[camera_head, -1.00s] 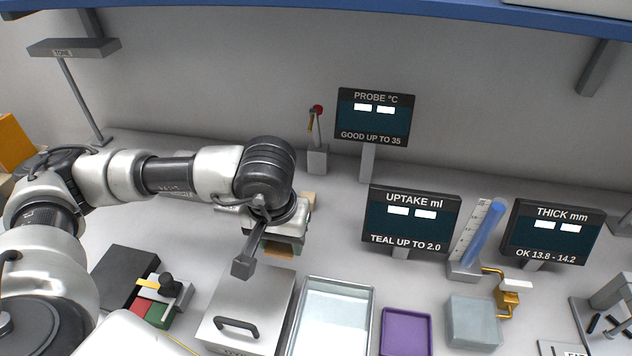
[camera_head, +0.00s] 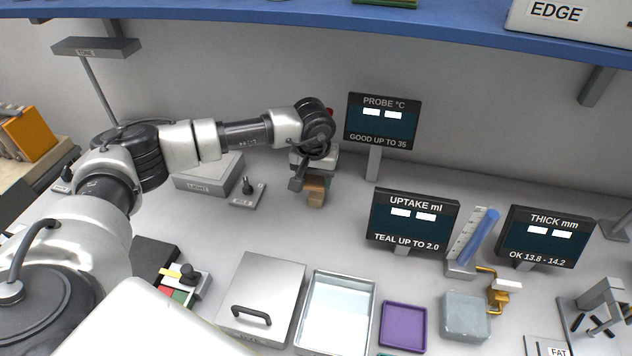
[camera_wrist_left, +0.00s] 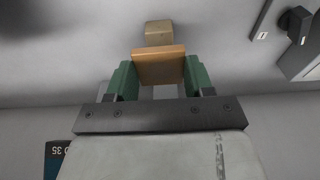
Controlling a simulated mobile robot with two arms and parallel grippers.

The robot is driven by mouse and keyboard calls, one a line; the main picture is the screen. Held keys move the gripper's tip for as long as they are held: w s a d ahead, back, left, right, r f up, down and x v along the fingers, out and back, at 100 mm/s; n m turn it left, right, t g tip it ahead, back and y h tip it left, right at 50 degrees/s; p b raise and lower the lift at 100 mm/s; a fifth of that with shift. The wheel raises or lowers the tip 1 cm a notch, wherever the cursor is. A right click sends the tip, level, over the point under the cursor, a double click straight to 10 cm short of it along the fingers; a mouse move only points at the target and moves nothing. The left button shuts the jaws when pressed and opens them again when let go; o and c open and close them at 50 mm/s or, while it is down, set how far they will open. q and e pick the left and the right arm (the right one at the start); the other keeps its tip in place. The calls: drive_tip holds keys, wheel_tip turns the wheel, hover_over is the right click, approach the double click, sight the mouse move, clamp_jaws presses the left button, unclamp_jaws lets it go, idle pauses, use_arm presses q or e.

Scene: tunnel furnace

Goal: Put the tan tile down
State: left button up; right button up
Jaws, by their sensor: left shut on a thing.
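The tan tile (camera_wrist_left: 158,66) is held between the two green fingers of my left gripper (camera_wrist_left: 158,80) in the left wrist view. In the head view, my left gripper (camera_head: 315,181) is at the back of the bench, left of and below the PROBE display, with the tile largely hidden by the wrist. A small tan block (camera_head: 316,199) shows just below the gripper. In the wrist view this block (camera_wrist_left: 158,33) appears just beyond the tile; I cannot tell whether they touch. My right gripper is not in view.
The PROBE display (camera_head: 381,122) stands right of the gripper. A grey box (camera_head: 208,176) and a small knobbed plate (camera_head: 247,194) lie to its left. A handled metal lid (camera_head: 262,290), a glassy tray (camera_head: 336,310) and a purple tray (camera_head: 404,326) are nearer the front.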

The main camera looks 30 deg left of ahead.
sight(316, 179)
use_arm(q)
wheel_tip(316, 179, down, 3)
drive_tip(key=shift+f+p, duration=0.1)
drive_tip(key=shift+p, duration=0.5)
drive_tip(key=shift+w+f, duration=0.2)
drive_tip(key=shift+f, duration=0.05)
drive_tip(key=shift+w+a+f+p, duration=0.1)
drive_tip(key=shift+w+f+p, duration=0.1)
drive_tip(key=shift+p, duration=0.1)
drive_tip(key=shift+f, duration=0.3)
drive_tip(key=o, duration=1)
drive_tip(key=shift+r, duration=0.1)
